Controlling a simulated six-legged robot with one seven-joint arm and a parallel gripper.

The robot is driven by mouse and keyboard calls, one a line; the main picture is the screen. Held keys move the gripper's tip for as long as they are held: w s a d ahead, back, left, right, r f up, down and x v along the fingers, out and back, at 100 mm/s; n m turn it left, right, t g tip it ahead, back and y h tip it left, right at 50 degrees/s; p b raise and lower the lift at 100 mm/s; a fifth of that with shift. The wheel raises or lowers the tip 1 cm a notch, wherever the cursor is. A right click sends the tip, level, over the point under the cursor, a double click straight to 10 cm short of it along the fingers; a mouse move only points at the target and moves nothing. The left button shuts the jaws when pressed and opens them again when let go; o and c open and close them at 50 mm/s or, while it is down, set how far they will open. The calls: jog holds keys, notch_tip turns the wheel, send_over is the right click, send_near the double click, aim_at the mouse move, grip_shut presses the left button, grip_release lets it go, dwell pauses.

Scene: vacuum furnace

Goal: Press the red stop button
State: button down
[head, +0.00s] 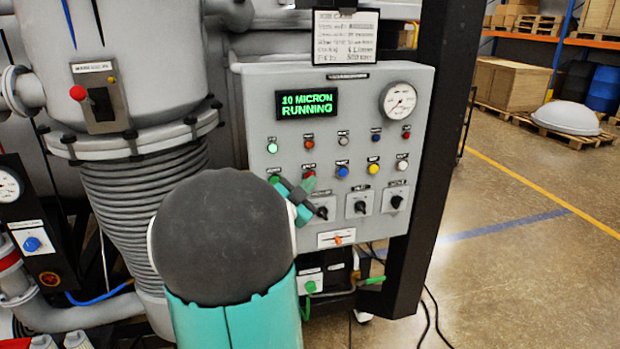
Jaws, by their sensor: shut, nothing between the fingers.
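The grey control panel (330,100) faces me, with a row of coloured push buttons below its indicator lamps. The red button (308,174) is second from the left in that row, partly covered by my gripper. My gripper (305,187), teal and dark grey, is shut and empty. It is in front of the panel at the red button's lower edge; I cannot tell whether it touches the button. My dark rounded arm joint hides the panel's lower left side. The green display reads "10 MICRON RUNNING".
Blue (342,172), yellow (373,168) and white (402,165) buttons sit to the right. Black rotary switches (360,207) are below. A pressure gauge (399,100) is at upper right. A black post (428,150) stands beside the panel. The floor at right is open, with cables near the post.

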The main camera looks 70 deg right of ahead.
jog(key=shift+w+d, duration=0.1)
jog(key=shift+d, duration=0.05)
dwell(0.5)
jog(key=shift+s+a, duration=0.35)
jog(key=shift+a, duration=0.3)
jog(key=shift+s+a, duration=0.45)
jog(key=shift+a, duration=0.3)
jog(key=shift+s+a, duration=0.4)
jog(key=shift+a, duration=0.3)
jog(key=shift+s+a, duration=0.45)
jog(key=shift+a, duration=0.3)
jog(key=shift+w, duration=0.1)
